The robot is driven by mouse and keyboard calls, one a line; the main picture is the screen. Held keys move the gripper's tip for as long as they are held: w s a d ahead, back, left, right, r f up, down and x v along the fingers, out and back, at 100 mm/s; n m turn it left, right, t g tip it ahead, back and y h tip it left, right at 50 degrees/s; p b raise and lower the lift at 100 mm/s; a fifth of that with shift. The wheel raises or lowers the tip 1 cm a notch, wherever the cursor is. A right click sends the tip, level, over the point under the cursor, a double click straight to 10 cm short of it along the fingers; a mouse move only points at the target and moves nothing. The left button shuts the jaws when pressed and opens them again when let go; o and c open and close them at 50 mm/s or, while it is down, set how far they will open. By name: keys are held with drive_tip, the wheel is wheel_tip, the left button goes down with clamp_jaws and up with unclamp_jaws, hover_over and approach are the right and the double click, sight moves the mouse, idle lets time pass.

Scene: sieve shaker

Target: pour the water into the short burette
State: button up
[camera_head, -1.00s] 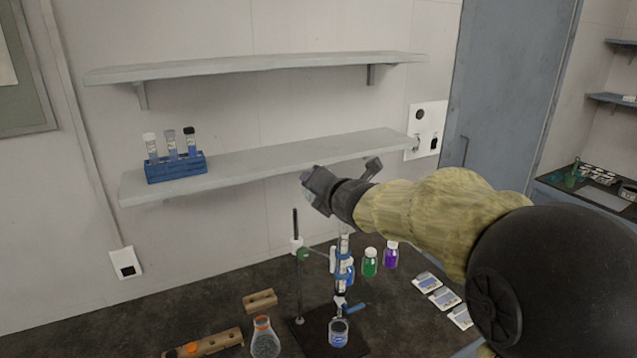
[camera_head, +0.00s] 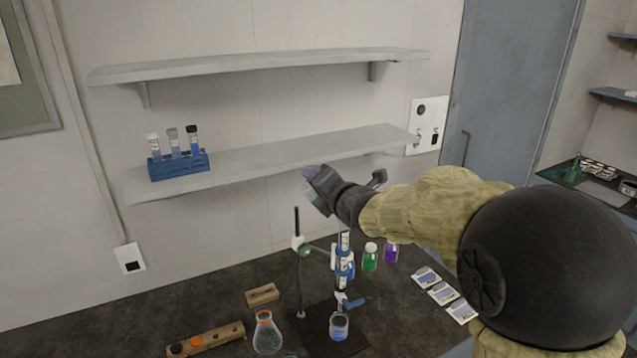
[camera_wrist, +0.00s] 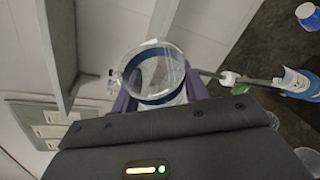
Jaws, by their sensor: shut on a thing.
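My gripper (camera_head: 318,190) is raised above and slightly left of the burette stand, in front of the lower shelf. In the wrist view, its purple fingers (camera_wrist: 160,95) are shut on a clear round glass vessel with a blue band (camera_wrist: 157,72). The vessel's mouth faces the camera; I cannot make out a water level, and the head view hardly shows the vessel. The short burette (camera_head: 344,265), with blue markings, stands upright on the stand (camera_head: 298,270), below my gripper. In the wrist view, the burette (camera_wrist: 298,82) appears at the right, apart from the vessel.
The lower shelf (camera_head: 290,153) is behind my gripper.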

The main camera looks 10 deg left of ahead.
drive_tip(key=shift+r+m+y+p, duration=0.1)
drive_tip(key=shift+m+y+p, duration=0.4)
drive_tip(key=shift+m+p, duration=0.5)
drive_tip(key=shift+d+f+m+t+y+p, duration=0.15)
drive_tip(key=shift+f+m+t+y+p, duration=0.1)
drive_tip(key=shift+m, duration=0.3)
drive_tip(key=shift+d+f+m+t+y+p, duration=0.15)
drive_tip(key=shift+m+t, duration=0.1)
drive_tip(key=shift+m, duration=0.3)
drive_tip(key=shift+b, duration=0.35)
drive_tip(key=shift+r+m+y+b, duration=0.15)
drive_tip(key=shift+m+y+b, duration=0.15)
drive_tip(key=shift+m+b, duration=0.25)
